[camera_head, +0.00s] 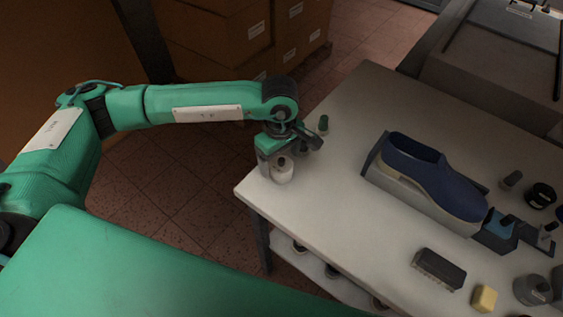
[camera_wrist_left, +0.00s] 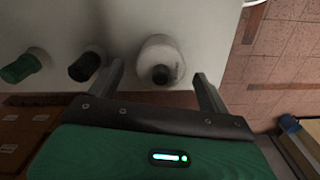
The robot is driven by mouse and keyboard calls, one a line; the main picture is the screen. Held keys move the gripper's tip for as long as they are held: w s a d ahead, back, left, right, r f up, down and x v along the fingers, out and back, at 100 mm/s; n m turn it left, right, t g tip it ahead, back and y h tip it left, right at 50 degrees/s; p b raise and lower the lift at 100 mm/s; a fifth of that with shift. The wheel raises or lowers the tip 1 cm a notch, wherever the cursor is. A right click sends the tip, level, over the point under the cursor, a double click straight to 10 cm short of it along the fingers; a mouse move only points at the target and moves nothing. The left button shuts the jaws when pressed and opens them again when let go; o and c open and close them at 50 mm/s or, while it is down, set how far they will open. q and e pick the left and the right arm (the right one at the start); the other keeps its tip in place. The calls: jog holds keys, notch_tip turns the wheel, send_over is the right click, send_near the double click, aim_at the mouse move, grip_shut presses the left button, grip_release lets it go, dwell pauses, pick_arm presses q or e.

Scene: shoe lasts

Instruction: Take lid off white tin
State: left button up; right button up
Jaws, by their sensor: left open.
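The white tin (camera_head: 282,174) stands upright near the left corner of the pale table, partly hidden by my left gripper (camera_head: 287,152). In the left wrist view the white tin (camera_wrist_left: 160,50) has a small dark knob (camera_wrist_left: 161,74) on top. My left gripper (camera_wrist_left: 159,76) is open, with one finger on each side of the tin and a visible gap to both. The seam between lid and tin cannot be made out. My right gripper is not in view.
A blue shoe (camera_head: 430,175), a dark brush (camera_head: 439,268) and a yellow block (camera_head: 484,298) lie farther right. The table's front middle is clear.

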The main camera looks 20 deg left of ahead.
pick_arm(q)
jog(key=c, duration=1.1)
jog(key=shift+o, duration=0.2)
jog(key=shift+r, duration=0.1)
